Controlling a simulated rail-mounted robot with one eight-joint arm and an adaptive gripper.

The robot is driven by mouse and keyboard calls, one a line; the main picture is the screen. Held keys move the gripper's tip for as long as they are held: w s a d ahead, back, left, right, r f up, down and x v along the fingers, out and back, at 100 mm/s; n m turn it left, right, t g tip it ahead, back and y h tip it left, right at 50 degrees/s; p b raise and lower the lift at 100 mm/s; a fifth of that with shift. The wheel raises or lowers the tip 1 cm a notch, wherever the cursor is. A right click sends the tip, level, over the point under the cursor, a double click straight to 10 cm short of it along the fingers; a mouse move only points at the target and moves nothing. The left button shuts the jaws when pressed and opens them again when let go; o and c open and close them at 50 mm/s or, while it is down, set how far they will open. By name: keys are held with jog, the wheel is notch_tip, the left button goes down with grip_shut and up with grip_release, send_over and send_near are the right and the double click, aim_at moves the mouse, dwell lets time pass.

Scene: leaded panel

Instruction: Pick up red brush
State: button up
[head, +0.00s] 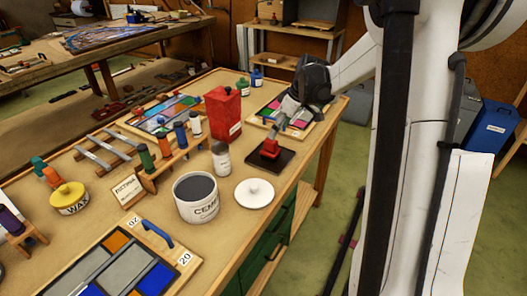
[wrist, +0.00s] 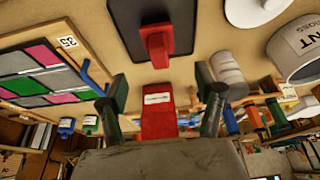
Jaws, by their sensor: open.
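The red brush (head: 270,148) appears to be the red piece with a raised grip on a dark square tray (head: 286,163) near the table's right edge. In the wrist view the brush (wrist: 157,46) lies on the dark tray (wrist: 186,20), ahead of the fingertips. My gripper (head: 281,124) is just above and behind it in the head view and partly overlaps its top. In the wrist view my gripper (wrist: 161,84) has its two fingers spread wide, with no brush between them.
A coloured glass panel (head: 272,108) lies behind my gripper. Bare tabletop surrounds the tray's front.

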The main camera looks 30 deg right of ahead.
aim_at(268, 140)
jog(key=x, duration=1.2)
jog(key=shift+s+f, duration=0.1)
jog(key=shift+f, duration=0.25)
jog(key=c, duration=1.4)
jog(key=shift+r, duration=0.2)
notch_tip(268, 140, up, 4)
jog(key=shift+a+r, duration=0.1)
jog(key=shift+a, duration=0.05)
jog(key=s+a+r, duration=0.1)
jog(key=a+r, duration=0.1)
jog(key=a, duration=0.1)
jog(key=s+a+r, duration=0.1)
jog(key=a+r, duration=0.1)
jog(key=a, duration=0.2)
jog(key=s+a+r, duration=0.1)
jog(key=a+r, duration=0.1)
jog(key=a, duration=0.1)
jog(key=shift+s+a+r, duration=0.25)
jog(key=shift+s+a, duration=0.1)
jog(key=shift+s, duration=0.05)
jog(key=o, duration=0.6)
jog(key=c, duration=0.3)
